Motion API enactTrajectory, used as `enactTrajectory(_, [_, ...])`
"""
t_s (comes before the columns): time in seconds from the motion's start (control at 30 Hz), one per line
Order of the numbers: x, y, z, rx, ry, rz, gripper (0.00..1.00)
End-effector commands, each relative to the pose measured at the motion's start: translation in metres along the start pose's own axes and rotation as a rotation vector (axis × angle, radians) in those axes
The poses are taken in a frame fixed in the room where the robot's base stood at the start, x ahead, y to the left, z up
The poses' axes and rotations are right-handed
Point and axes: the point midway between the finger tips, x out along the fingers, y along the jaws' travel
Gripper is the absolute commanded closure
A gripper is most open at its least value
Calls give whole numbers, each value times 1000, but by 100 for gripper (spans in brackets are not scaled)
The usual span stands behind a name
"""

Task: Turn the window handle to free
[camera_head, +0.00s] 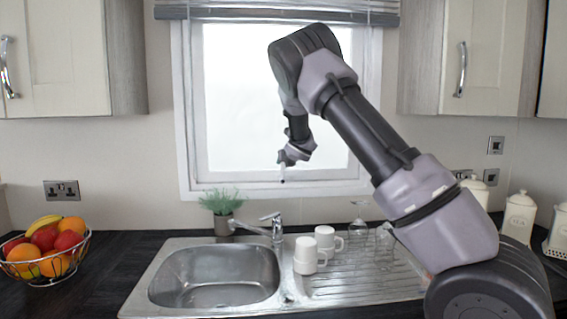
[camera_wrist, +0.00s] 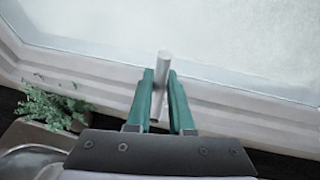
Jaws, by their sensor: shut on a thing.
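The window (camera_head: 235,100) stands behind the sink in a white frame. Its handle (camera_wrist: 163,62), a short pale grey bar, shows in the wrist view at the lower edge of the window frame. It points up toward the glass in that view. My gripper (camera_wrist: 160,95) has its two green fingers on either side of the handle and is shut on it. The handle's tip sticks out beyond the fingertips, and its base is partly hidden between them. In the head view my gripper (camera_head: 282,175) is at the lower middle of the window, and the handle is small there.
A potted plant (camera_head: 222,206) stands below the window, left of the tap (camera_head: 276,224). White mugs (camera_head: 306,256) and glasses stand on the drainer (camera_head: 345,285) by the sink (camera_head: 215,277). A fruit basket (camera_head: 45,270) is at the left. A raised blind (camera_head: 280,12) hangs above.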

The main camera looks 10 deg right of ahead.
Motion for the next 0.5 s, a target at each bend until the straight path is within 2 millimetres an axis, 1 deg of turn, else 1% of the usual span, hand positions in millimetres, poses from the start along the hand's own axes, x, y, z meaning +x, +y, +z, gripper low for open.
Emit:
enactTrajectory(0.23, [0, 2, -2, -3, 3, 3, 100])
enactTrajectory(0.27, [0, 2, -2, -3, 3, 4, 69])
enactTrajectory(0.3, [0, 2, -2, -2, 3, 4, 54])
enactTrajectory(0.33, [0, 2, -2, -2, 3, 3, 50])
enactTrajectory(0.5, [0, 1, -1, -1, 2, 2, 50])
